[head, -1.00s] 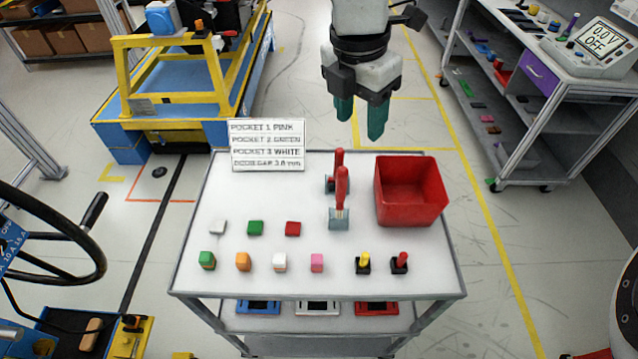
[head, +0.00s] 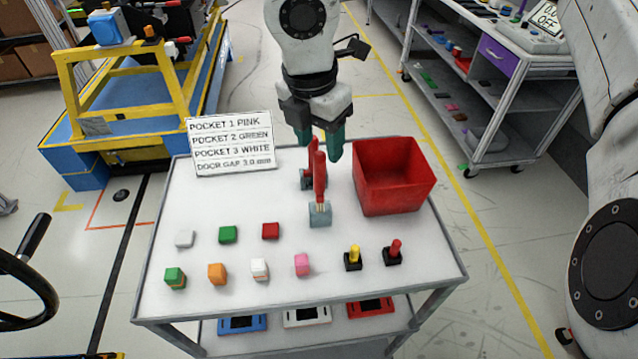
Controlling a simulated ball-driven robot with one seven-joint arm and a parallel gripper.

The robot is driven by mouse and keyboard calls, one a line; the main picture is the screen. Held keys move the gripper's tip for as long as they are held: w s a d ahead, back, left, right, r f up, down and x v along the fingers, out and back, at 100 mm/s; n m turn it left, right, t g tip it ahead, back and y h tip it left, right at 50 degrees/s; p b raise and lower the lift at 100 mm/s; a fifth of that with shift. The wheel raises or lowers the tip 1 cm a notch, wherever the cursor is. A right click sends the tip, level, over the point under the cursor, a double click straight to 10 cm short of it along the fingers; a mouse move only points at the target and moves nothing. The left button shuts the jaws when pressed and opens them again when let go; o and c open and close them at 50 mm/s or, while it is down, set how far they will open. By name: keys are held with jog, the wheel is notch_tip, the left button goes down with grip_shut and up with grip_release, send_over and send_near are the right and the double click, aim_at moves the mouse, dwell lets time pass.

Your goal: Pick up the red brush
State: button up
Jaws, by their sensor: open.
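A red brush (head: 320,178) stands upright in a grey holder (head: 320,214) on the white cart top. A second red-handled tool (head: 313,155) stands just behind it in another dark grey holder (head: 306,180), partly hidden.
A red open bin (head: 393,184) stands close to the right of the brushes. A sign (head: 230,143) stands at the back left. Several small coloured blocks (head: 217,273) and two switch-like pieces (head: 353,258) sit in front.

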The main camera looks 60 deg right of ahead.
aim_at(321, 167)
jog(key=f, duration=0.2)
jog(key=shift+d+f, duration=0.2)
jog(key=shift+f, duration=0.1)
jog(key=shift+w+d+f+p, duration=0.1)
jog(key=shift+d+f+p, duration=0.2)
jog(key=shift+f, duration=0.55)
jog(key=shift+w+d+f+p, duration=0.1)
jog(key=shift+f+p, duration=0.3)
jog(key=shift+f, duration=0.5)
jog(key=shift+w+d+f+p, duration=0.15)
jog(key=shift+f+p, duration=0.2)
jog(key=shift+f, duration=0.5)
jog(key=shift+c, duration=0.2)
grip_shut()
